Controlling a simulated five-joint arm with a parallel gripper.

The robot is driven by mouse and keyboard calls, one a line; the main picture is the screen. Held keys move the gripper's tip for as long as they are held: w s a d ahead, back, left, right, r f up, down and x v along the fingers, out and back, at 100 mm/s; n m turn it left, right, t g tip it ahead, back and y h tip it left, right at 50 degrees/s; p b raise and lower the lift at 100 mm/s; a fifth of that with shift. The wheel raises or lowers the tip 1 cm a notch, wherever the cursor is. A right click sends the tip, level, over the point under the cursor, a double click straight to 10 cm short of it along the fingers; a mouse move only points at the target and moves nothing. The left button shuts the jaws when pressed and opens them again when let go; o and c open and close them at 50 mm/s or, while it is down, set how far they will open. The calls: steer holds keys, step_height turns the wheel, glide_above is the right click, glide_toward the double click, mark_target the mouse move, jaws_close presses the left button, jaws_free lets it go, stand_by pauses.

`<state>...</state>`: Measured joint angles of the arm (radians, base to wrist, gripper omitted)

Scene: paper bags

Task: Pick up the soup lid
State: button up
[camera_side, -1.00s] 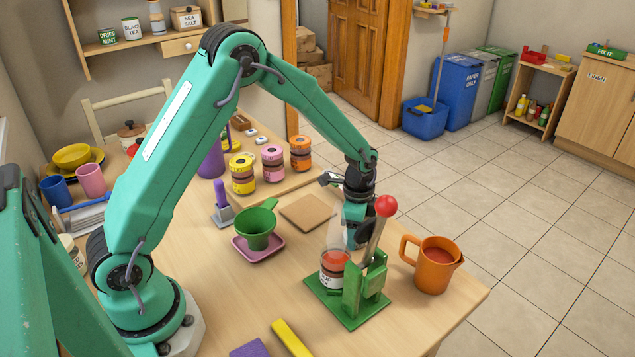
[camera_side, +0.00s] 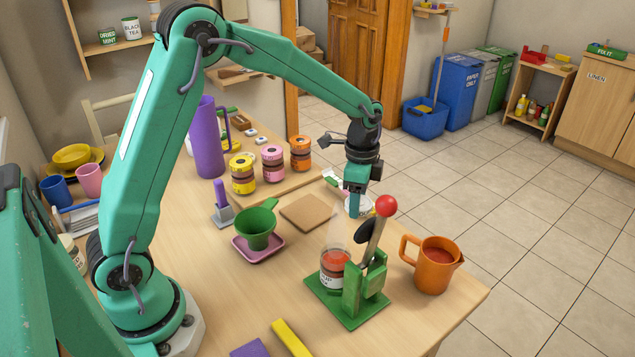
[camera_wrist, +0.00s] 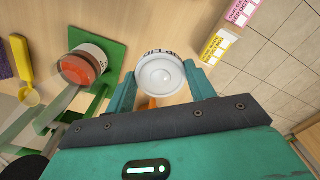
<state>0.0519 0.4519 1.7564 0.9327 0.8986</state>
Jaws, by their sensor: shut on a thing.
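My gripper (camera_side: 355,207) is shut on the soup lid (camera_wrist: 160,76), a round whitish lid with dark lettering around its rim. The lid sits between both fingers in the wrist view and shows partly in the side view (camera_side: 363,207), held in the air above the table. The soup jar (camera_side: 335,270), with orange-red contents, stands open on the green press base (camera_side: 320,302). The jar also shows in the wrist view (camera_wrist: 76,70), apart from the lid.
The press lever has a red knob (camera_side: 386,206) and rises beside the jar. An orange jug (camera_side: 433,270) stands right of the press. A green funnel (camera_side: 258,224) on a pink tray, a brown square board (camera_side: 309,211) and several lidded jars (camera_side: 272,163) stand to the left and behind.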

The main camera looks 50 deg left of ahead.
steer(key=shift+r, duration=0.15)
stand_by(0.5)
steer(key=shift+s+d+r+m, duration=0.3)
steer(key=shift+s+d, duration=0.05)
steer(key=shift+s, duration=0.05)
steer(key=s+d+r+m, duration=0.2)
steer(key=s+d+m, duration=0.1)
steer(key=s, duration=0.2)
steer(key=s+d+r+m, duration=0.2)
steer(key=s+d+r, duration=0.1)
steer(key=s, duration=0.3)
steer(key=shift+r+m, duration=0.25)
steer(key=shift+m, duration=0.15)
steer(key=shift+f, duration=0.15)
steer(key=shift+f, duration=2.65)
steer(key=shift+f, duration=1)
